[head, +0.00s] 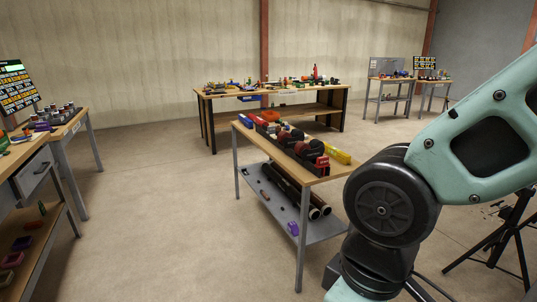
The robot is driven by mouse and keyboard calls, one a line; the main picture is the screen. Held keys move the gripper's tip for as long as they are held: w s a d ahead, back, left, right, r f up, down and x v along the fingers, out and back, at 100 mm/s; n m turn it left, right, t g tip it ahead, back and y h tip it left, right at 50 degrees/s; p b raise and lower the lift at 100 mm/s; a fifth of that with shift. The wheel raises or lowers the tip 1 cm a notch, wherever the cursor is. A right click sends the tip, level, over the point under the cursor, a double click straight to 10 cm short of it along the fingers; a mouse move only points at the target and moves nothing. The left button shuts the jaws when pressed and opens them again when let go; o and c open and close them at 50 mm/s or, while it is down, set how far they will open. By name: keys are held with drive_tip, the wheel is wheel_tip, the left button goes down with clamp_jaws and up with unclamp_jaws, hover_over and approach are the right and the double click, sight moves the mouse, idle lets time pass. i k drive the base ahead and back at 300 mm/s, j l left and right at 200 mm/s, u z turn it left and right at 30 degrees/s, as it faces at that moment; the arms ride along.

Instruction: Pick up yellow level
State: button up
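A yellow oblong thing (338,155), which looks like the yellow level, lies on the wooden top of the small table (259,147) in the middle. It is at the table's right side, beside a row of dark holders. It is small in the view and its details cannot be made out. My arm's teal links and dark joint fill the right side, close to the table. My gripper is not in view.
Dark holders with reddish-brown round pieces (289,136) and a red item (322,165) stand beside the yellow thing. Dark pipes (299,190) lie on the lower shelf. A black tripod (508,235) stands at right. Open floor (160,190) lies left of the table.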

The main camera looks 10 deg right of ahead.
sight(334, 153)
drive_tip(key=i+j+z, duration=0.45)
drive_tip(key=j, duration=0.2)
drive_tip(key=i+j+z, duration=0.25)
drive_tip(key=j, duration=0.15)
drive_tip(key=j+z, duration=0.25)
drive_tip(key=j, duration=0.15)
drive_tip(key=i+j+z, duration=0.1)
drive_tip(key=i, duration=0.4)
drive_tip(key=i+j+z, duration=0.1)
drive_tip(key=i+j, duration=0.2)
drive_tip(key=i, duration=0.25)
drive_tip(key=i+j+z, duration=0.1)
drive_tip(key=i+j, duration=0.15)
drive_tip(key=i, duration=0.25)
drive_tip(key=i+j+z, duration=0.1)
drive_tip(key=i+j, duration=0.2)
drive_tip(key=i, duration=0.15)
